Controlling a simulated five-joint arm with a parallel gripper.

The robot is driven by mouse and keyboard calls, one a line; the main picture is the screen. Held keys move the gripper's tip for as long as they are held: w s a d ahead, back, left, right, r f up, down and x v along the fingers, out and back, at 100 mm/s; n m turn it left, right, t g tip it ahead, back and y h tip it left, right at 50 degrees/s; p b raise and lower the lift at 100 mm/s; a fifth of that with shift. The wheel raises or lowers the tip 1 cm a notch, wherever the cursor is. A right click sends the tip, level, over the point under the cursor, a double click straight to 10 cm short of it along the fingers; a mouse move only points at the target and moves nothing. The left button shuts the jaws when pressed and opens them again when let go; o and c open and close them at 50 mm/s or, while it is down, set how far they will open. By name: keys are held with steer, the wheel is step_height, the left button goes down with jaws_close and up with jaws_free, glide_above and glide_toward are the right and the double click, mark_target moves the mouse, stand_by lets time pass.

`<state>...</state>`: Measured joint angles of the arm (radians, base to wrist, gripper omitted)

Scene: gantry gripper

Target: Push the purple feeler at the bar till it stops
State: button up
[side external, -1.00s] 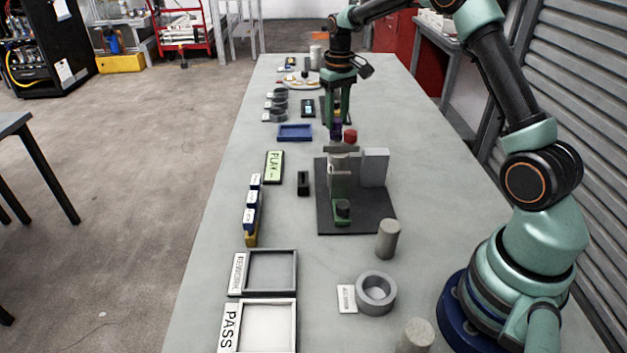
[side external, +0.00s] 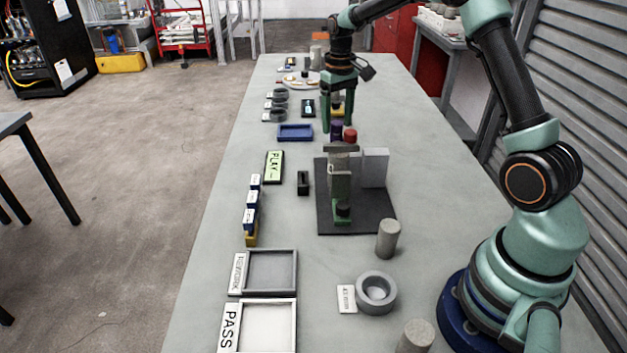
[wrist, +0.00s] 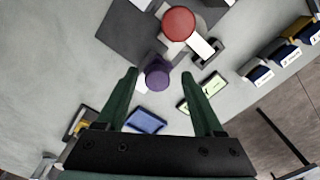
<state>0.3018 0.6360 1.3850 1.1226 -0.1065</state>
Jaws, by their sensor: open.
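The purple feeler (side external: 336,130) stands upright behind the fixture, beside a red-topped piece (side external: 350,136). In the wrist view the round purple top (wrist: 158,76) lies between my open fingertips, with visible gaps to each side. My gripper (side external: 337,128) hangs down at the feeler, its green fingers apart; it also shows in the wrist view (wrist: 159,76). The grey bar (side external: 341,149) spans the fixture just in front of the feeler. Whether the feeler touches the bar is hidden. The red top (wrist: 179,23) is farther up in the wrist view.
The dark fixture plate (side external: 365,218) carries a grey block (side external: 375,167) and a green clamp (side external: 342,213). A blue tray (side external: 295,132) lies left of my gripper. A grey cylinder (side external: 387,239) stands in front.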

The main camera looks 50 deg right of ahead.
mark_target(337, 125)
step_height(337, 125, up, 12)
stand_by(0.5)
stand_by(0.6)
steer(key=s+a+r+n+t, duration=0.1)
steer(key=s+a+r+t, duration=0.3)
steer(key=s+a, duration=0.5)
steer(key=s+a+f+n+t, duration=0.1)
steer(key=s+a+f, duration=0.3)
steer(key=s, duration=0.5)
steer(key=shift+s+a+f+t, duration=0.2)
steer(key=shift+s+a+t, duration=0.15)
steer(key=shift+a, duration=0.5)
